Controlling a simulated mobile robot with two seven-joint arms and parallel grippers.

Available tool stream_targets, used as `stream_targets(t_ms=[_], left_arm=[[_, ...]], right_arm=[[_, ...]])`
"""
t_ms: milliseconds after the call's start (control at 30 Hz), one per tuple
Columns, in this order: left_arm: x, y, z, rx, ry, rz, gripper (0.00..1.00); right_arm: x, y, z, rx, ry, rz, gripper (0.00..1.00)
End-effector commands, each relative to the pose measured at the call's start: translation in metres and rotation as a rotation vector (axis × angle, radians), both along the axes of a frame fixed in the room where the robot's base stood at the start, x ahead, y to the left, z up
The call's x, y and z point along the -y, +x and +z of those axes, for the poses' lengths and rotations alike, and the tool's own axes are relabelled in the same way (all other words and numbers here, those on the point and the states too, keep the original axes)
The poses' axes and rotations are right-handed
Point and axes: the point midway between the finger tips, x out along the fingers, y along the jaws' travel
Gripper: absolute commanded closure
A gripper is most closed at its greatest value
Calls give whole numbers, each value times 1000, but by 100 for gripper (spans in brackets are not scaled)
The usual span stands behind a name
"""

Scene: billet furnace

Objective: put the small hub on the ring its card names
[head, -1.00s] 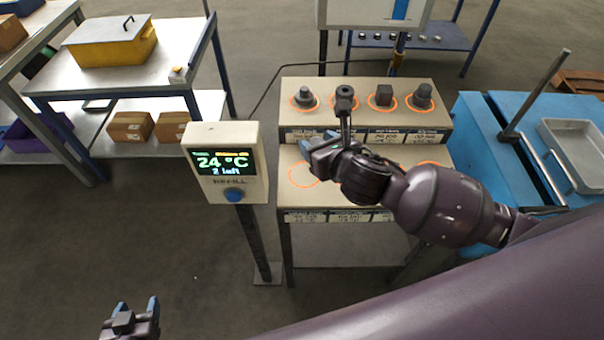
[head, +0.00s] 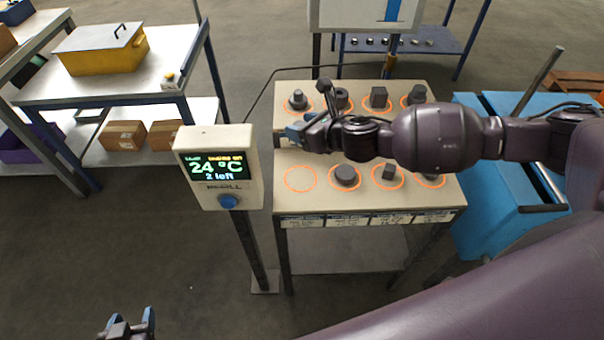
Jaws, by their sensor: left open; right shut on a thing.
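My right gripper (head: 301,131) reaches in from the right over the left part of the two-step stand. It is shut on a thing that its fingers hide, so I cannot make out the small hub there. Below it, the front-left orange ring (head: 300,179) on the lower step (head: 322,198) is empty. A stepped dark hub-like part (head: 298,100) sits in the back-left ring. White cards (head: 345,220) line the stand's front edge, their print too small to read. My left gripper (head: 128,328) is open and empty at the bottom left, far from the stand.
A dark disc (head: 346,175) and a small block (head: 389,171) sit in front rings; more dark parts fill the back row. A display post (head: 219,168) reading 24 °C and "2 left" stands left of the stand. A blue cart (head: 497,226) stands close on the right.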

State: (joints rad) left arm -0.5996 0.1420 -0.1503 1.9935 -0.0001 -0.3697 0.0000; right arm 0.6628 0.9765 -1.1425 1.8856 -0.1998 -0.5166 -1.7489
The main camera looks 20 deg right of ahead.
Motion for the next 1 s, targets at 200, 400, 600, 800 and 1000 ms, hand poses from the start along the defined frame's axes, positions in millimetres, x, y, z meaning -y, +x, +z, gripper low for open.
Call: stream_targets(t_ms=[200, 400, 600, 800, 1000], left_arm=[[0, -1, -12, -5, 0, 0, 41], [0, -3, -23, -12, 0, 0, 41], [0, -5, -32, -20, 0, 1, 41], [0, -5, -34, -21, 0, 1, 41], [-1, -7, -44, -28, 0, 2, 41]], right_arm=[[0, 0, -50, -2, 2, -3, 85], [0, 0, -92, -2, 1, -3, 85], [0, 0, -117, 1, 1, -2, 85], [0, 1, -125, 3, 1, -1, 85], [-1, 0, -152, -1, 2, -3, 85]])
